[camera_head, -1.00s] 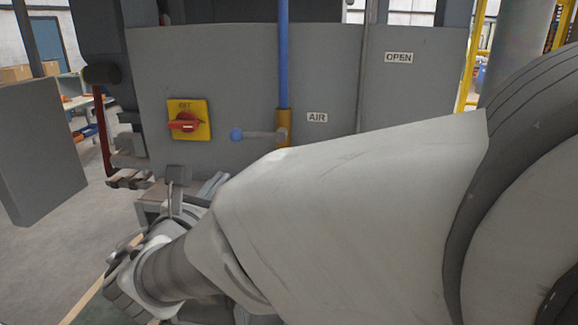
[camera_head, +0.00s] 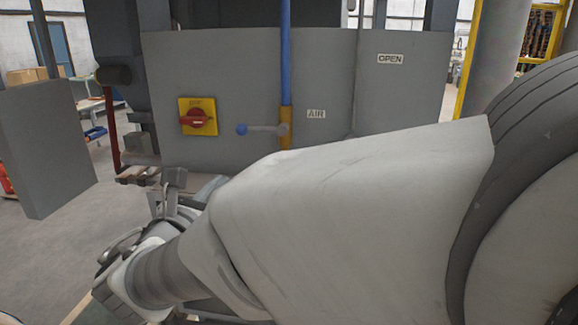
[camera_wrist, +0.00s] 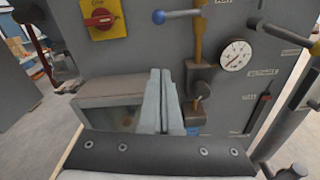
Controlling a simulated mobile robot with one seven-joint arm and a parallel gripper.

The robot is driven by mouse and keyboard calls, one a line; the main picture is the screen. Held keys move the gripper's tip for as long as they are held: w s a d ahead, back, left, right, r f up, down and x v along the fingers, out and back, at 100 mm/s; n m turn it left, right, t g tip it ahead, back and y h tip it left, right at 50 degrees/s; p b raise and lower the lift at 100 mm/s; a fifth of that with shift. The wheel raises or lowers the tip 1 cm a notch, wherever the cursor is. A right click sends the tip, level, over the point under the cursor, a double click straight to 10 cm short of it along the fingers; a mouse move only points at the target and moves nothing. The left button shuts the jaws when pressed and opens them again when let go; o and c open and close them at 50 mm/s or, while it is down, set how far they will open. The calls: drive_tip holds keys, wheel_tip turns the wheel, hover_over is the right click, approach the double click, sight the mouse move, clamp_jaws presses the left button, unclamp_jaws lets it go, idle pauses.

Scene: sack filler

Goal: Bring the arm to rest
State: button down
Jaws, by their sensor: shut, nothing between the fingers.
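My gripper (camera_wrist: 160,76) shows in the wrist view with its two pale fingers together and nothing between them. It points at the grey machine panel (camera_wrist: 225,25), in front of a brown valve body; I cannot tell the gap. In the head view my pale arm (camera_head: 340,210) reaches from the right edge to the lower left, and its large forearm covers much of the lower picture. The fingers are mostly hidden there. The panel carries a red rotary switch on a yellow plate (camera_head: 198,117) and a blue-handled air valve (camera_head: 262,129), its handle level.
The wrist view shows a round gauge (camera_wrist: 236,55) and a dark lever (camera_wrist: 259,108) right of the fingers. A yellow frame (camera_head: 468,60) is at the right. Open floor (camera_head: 70,250) lies lower left.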

drive_tip(key=s+d+f+m+g+h, duration=0.1)
drive_tip(key=d+m+g+h, duration=0.2)
drive_tip(key=d, duration=0.5)
drive_tip(key=s+d+f+m+g+h, duration=0.1)
drive_tip(key=d+f+m+g, duration=0.1)
drive_tip(key=d+m, duration=0.45)
drive_tip(key=s+d+f+m+g+h, duration=0.1)
drive_tip(key=s+d+m+g+h, duration=0.2)
drive_tip(key=d, duration=0.5)
drive_tip(key=s+d+f+m+g+y, duration=0.2)
drive_tip(key=s+m, duration=0.4)
drive_tip(key=m, duration=0.4)
drive_tip(key=s+d+f+m+g+y, duration=0.1)
drive_tip(key=s+d+f+m+y, duration=0.2)
drive_tip(key=s+m+y, duration=0.3)
drive_tip(key=m, duration=0.4)
drive_tip(key=shift+s+d+f+g+y, duration=0.3)
drive_tip(key=shift+s+d+g+y, duration=0.1)
